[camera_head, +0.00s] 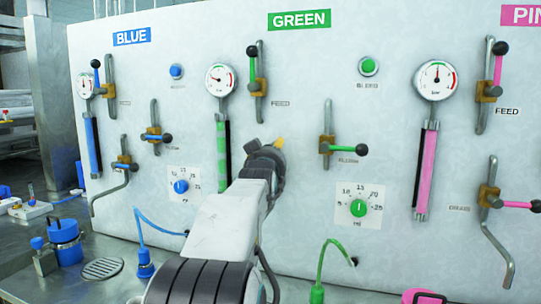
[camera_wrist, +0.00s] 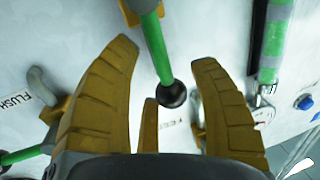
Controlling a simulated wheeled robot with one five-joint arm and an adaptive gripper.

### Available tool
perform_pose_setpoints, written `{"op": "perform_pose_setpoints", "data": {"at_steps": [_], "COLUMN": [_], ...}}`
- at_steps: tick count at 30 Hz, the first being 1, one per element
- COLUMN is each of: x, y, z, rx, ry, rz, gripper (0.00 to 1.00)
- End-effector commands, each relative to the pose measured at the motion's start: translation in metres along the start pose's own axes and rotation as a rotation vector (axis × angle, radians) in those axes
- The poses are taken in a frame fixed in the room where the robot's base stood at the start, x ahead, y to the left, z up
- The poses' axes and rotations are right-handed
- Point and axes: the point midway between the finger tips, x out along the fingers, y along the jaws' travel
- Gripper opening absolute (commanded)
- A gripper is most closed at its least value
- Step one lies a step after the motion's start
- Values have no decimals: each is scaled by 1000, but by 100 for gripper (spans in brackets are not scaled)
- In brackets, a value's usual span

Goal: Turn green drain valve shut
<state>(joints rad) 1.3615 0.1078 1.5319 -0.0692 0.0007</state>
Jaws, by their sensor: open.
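The green drain valve lever (camera_wrist: 155,50) shows in the wrist view, running from its mustard valve body at the top edge to a black ball knob (camera_wrist: 172,95). In the head view my gripper (camera_head: 270,146) is in front of the green section, and my arm hides the drain valve there.
The green feed valve lever (camera_head: 252,66) points up, above my gripper. The green flush valve lever (camera_head: 345,149) points right, close to its right. The green dial (camera_head: 358,208) is lower right, above a green hose (camera_head: 322,262). Blue and pink sections flank the panel.

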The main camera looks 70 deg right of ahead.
Motion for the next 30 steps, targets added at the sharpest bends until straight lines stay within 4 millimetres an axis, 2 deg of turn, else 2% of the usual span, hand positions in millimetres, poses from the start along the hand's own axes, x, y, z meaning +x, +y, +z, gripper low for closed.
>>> {"op": "perform_pose_setpoints", "data": {"at_steps": [8, 9, 27, 30], "x": [1, 1, 1, 1], "y": [0, 0, 0, 0], "z": [0, 0, 1, 2], "rx": [0, 0, 0, 0], "ry": [0, 0, -2, -3], "rz": [0, 0, -1, -1], "gripper": [56, 59, 5, 0]}}
